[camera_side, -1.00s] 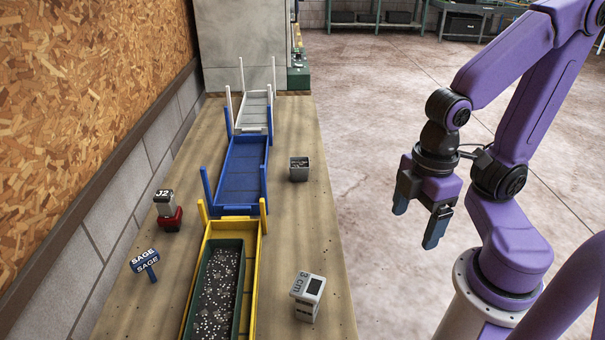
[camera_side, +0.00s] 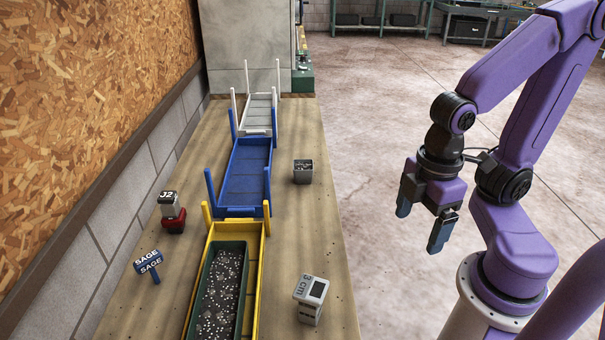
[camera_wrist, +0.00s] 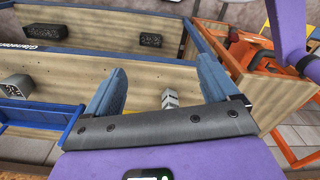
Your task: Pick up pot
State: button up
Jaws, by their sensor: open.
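A small square grey pot (camera_side: 303,174) with a dark, speckled top stands upright on the right half of the bench in the side view. I take it for the pot, but cannot be sure. My gripper (camera_side: 421,227) hangs over the floor to the right of the bench, well apart from the pot. Its blue fingers are spread and empty. In the wrist view, the gripper (camera_wrist: 161,75) shows both fingers apart, with a small grey object (camera_wrist: 170,98) seen beyond the gap. I cannot tell whether that is the pot.
Yellow (camera_side: 257,280), blue (camera_side: 243,180) and white (camera_side: 258,114) trays line the bench; a green trough (camera_side: 245,250) of speckled soil sits in the yellow one. A "3 cm" block (camera_side: 309,299), SAGE sign (camera_side: 148,262) and J2 block (camera_side: 168,205) stand nearby. Orange framework (camera_wrist: 265,65) is at right.

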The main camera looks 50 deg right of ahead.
jog(key=n+t+h, duration=0.9)
jog(key=n+h, duration=0.2)
jog(key=n, duration=0.4)
send_near(303, 165)
jog(key=x, duration=0.3)
jog(key=shift+f, duration=0.1)
jog(key=shift+x, duration=2.65)
jog(key=c, duration=0.9)
